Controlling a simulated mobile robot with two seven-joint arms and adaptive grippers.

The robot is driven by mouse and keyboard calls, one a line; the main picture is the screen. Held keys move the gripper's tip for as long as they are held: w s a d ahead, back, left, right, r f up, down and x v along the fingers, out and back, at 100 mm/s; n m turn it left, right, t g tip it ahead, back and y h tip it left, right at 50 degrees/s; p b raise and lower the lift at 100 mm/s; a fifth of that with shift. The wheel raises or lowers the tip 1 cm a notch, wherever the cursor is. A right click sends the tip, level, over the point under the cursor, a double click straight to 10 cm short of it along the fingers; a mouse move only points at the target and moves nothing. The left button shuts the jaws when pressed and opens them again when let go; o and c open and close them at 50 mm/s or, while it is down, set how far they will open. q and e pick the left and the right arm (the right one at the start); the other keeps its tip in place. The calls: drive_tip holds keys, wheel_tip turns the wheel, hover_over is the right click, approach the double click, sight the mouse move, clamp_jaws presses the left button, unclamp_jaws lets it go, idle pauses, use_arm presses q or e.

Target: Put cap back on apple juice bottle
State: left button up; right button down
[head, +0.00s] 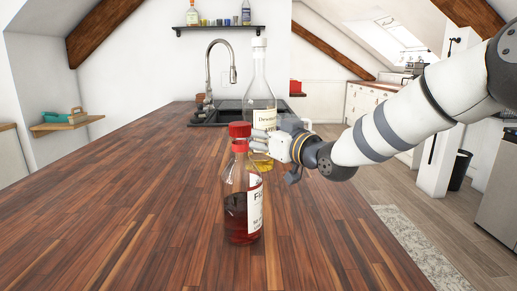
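A clear glass bottle (235,205) with dark red liquid and a partly visible white label stands upright on the wooden counter. It seems to be the juice bottle, but its label cannot be fully read. A red cap (240,129) is at the top of its neck, above a red band (240,146). I cannot tell whether the cap is seated or just above the neck. My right gripper (254,140) reaches in from the right, its fingers at the cap and neck; whether they grip the cap is unclear. My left gripper is not in view.
A taller clear bottle (259,88) with a white top and yellow liquid stands close behind my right gripper. A sink with a tall faucet (209,75) is at the back of the counter (120,190). The counter's left and front are clear.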

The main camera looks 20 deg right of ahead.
drive_tip(key=f, duration=0.2)
drive_tip(key=w+f, duration=0.1)
drive_tip(key=f, duration=0.1)
drive_tip(key=shift+b, duration=0.3)
drive_tip(key=shift+s+r, duration=0.1)
drive_tip(key=shift+c, duration=2)
unclamp_jaws()
drive_tip(key=shift+f, duration=0.25)
